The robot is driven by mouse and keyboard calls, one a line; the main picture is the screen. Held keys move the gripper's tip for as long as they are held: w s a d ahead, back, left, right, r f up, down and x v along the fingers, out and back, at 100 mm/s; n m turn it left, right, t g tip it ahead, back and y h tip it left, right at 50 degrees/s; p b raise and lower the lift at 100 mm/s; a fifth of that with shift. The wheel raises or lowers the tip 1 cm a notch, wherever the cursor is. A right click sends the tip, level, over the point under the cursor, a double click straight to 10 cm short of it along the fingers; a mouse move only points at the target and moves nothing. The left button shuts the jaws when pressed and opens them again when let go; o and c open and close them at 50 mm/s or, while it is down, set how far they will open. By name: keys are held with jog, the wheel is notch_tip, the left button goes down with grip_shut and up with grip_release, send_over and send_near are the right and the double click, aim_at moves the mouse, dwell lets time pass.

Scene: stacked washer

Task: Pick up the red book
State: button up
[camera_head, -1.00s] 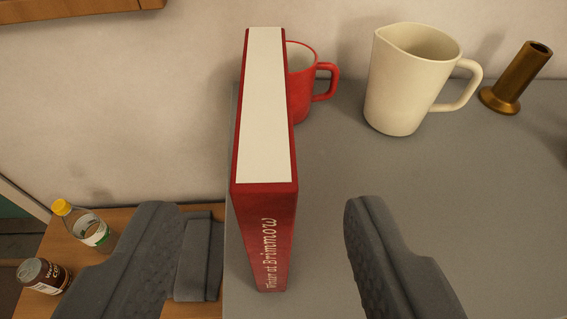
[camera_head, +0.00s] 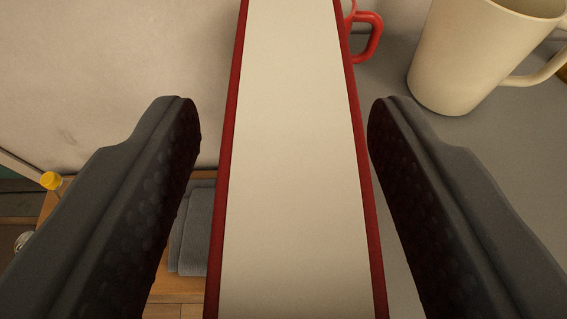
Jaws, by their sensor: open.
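The red book (camera_head: 295,160) stands upright in the middle of the view, its pale page edges facing me and a red cover on each side. My gripper (camera_head: 284,110) is open, with one dark finger to the left of the book and the other to its right. Gaps show between each finger and the covers, so neither visibly touches the book. The spine with its title is out of view now.
A red mug (camera_head: 366,38) stands behind the book on the right, partly hidden. Lower left, a wooden surface (camera_head: 190,296) holds a folded grey cloth (camera_head: 190,235) and a yellow-capped bottle (camera_head: 50,180).

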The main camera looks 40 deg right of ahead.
grip_shut()
jog(key=shift+r, duration=0.15)
